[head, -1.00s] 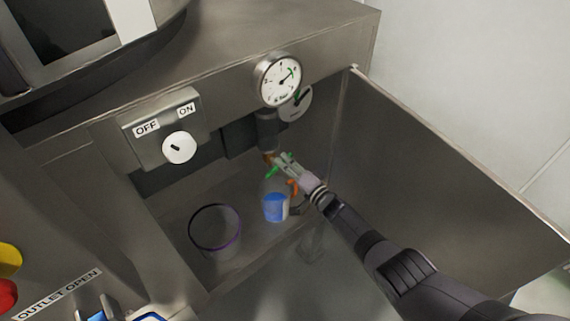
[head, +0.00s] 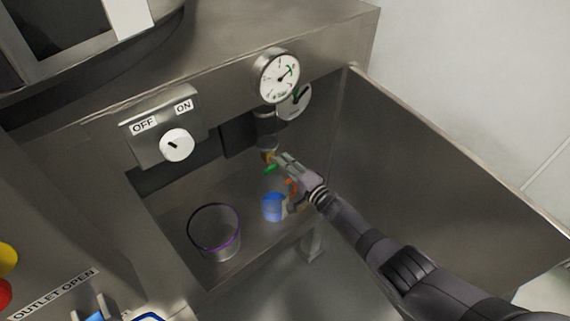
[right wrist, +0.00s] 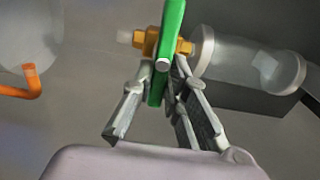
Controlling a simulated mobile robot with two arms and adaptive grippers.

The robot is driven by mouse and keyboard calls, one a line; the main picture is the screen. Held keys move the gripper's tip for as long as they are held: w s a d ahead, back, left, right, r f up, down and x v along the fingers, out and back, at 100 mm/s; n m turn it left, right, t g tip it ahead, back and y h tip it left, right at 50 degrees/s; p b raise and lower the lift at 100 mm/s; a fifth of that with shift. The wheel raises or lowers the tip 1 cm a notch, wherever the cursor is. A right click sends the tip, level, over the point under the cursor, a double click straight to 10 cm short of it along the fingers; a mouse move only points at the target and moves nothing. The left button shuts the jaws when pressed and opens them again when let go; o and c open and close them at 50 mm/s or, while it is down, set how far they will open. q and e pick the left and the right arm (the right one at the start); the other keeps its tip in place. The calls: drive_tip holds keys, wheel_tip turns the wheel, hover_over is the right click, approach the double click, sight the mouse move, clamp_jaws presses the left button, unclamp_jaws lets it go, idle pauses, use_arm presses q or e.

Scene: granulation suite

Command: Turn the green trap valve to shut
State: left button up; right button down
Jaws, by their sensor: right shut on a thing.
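The green trap valve lever (right wrist: 172,30) sits on a brass valve body (right wrist: 152,42) beneath a clear cylinder (right wrist: 250,55). In the head view the lever (head: 270,169) shows only as a short green end beside my right gripper (head: 280,161). In the right wrist view my right gripper (right wrist: 160,105) has its fingers on either side of the lever's lower part and is shut on it. The fingers hide part of the lever in the head view. My left gripper is not in view.
A vessel with blue contents (head: 273,207) stands just below the valve, close to my right gripper. An open purple-rimmed container (head: 215,232) stands to its left. A gauge (head: 278,76) and an OFF/ON switch (head: 177,145) are above. A steel side panel (head: 440,165) stands right.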

drive_tip(key=shift+d+f, duration=0.15)
drive_tip(key=shift+f, duration=0.05)
drive_tip(key=c, duration=1.6)
unclamp_jaws()
drive_tip(key=shift+o, duration=0.3)
drive_tip(key=shift+r, duration=0.1)
drive_tip(key=v, duration=1.2)
